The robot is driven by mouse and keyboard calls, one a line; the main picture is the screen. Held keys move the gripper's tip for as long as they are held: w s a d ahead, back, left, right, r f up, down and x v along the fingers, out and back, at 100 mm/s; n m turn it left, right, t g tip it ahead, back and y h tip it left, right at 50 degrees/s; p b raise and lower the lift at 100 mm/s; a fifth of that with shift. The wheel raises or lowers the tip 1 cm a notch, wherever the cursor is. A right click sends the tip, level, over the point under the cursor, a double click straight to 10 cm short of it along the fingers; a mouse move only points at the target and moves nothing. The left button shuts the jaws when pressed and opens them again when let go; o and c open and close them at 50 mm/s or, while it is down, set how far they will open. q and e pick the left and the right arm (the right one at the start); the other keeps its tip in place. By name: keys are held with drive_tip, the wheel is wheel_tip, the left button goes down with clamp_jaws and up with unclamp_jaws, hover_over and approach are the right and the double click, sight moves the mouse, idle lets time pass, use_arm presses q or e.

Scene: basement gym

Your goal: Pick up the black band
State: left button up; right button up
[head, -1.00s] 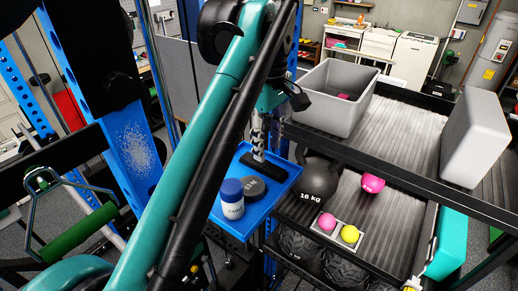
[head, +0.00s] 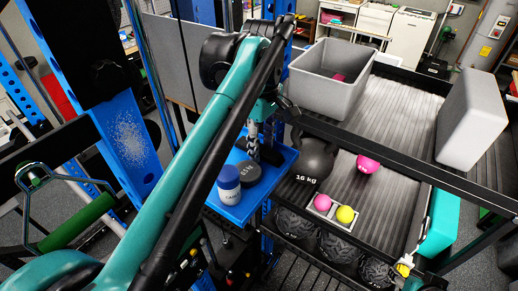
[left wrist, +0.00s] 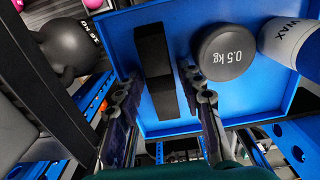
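The black band (left wrist: 154,62) lies as a narrow dark strip on the blue tray (left wrist: 120,35) in the left wrist view. My left gripper (left wrist: 160,74) is open, its two fingers on either side of the band with gaps showing. Whether the fingertips reach down to the tray is hard to tell. In the head view my left gripper (head: 252,137) points down over the blue tray (head: 285,161), and the band is mostly hidden behind it. My right gripper is not in view.
A round 0.5 kg weight (left wrist: 223,52) lies close right of the fingers, with a white and blue container (left wrist: 288,42) beyond it. A 16 kg kettlebell (head: 314,160) stands on the rack beside the tray. A grey bin (head: 325,88) sits on the upper shelf.

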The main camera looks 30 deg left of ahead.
use_arm(q)
clamp_jaws()
